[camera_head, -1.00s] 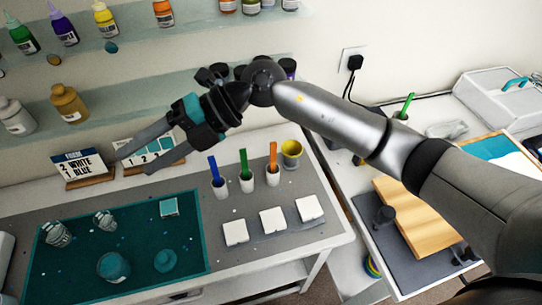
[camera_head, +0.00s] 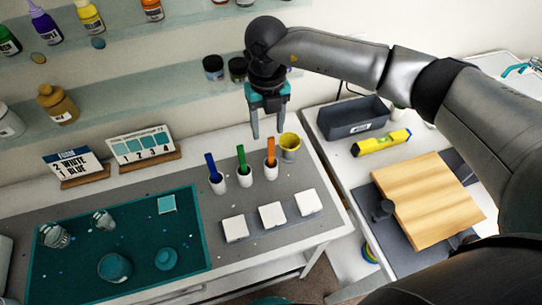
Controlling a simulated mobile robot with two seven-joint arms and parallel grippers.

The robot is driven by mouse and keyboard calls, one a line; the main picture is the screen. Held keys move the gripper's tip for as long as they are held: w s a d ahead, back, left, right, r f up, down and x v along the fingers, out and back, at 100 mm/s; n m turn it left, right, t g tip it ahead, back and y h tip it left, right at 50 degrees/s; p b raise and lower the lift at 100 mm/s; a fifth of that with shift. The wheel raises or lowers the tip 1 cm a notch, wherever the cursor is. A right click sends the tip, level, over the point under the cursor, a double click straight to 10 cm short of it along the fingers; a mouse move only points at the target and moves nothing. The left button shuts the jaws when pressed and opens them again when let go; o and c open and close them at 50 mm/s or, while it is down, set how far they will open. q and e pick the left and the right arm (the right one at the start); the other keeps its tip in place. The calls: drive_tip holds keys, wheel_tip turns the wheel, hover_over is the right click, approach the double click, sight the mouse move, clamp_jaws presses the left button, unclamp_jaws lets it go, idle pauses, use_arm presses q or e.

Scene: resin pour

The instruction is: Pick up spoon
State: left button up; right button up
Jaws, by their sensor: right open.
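Three upright handles, blue (camera_head: 211,167), green (camera_head: 241,158) and orange (camera_head: 270,150), stand in small white cups on the grey mat; these may be spoons, but their lower ends are hidden in the cups. My right gripper (camera_head: 267,134) is open and empty, fingers pointing down. In the picture its fingertips are close to the top of the orange handle; I cannot tell the depth between them. My left gripper is not in view.
A yellow cup (camera_head: 289,148) stands right of the orange handle. Three white blocks (camera_head: 272,215) lie in front. A teal mat (camera_head: 130,230) holds clear cups at left. A wooden board (camera_head: 427,200), yellow level (camera_head: 381,142) and grey bin (camera_head: 353,118) are on the right table.

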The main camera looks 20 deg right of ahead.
sight(271, 155)
wheel_tip(271, 155, down, 3)
drive_tip(key=shift+d+f+p, duration=0.2)
drive_tip(key=shift+f+p, duration=0.05)
drive_tip(key=shift+f, duration=1.1)
drive_tip(key=shift+d+f+p, duration=0.15)
drive_tip(key=shift+f+p, duration=0.1)
drive_tip(key=shift+f, duration=1.1)
drive_tip(key=shift+c, duration=0.4)
clamp_jaws()
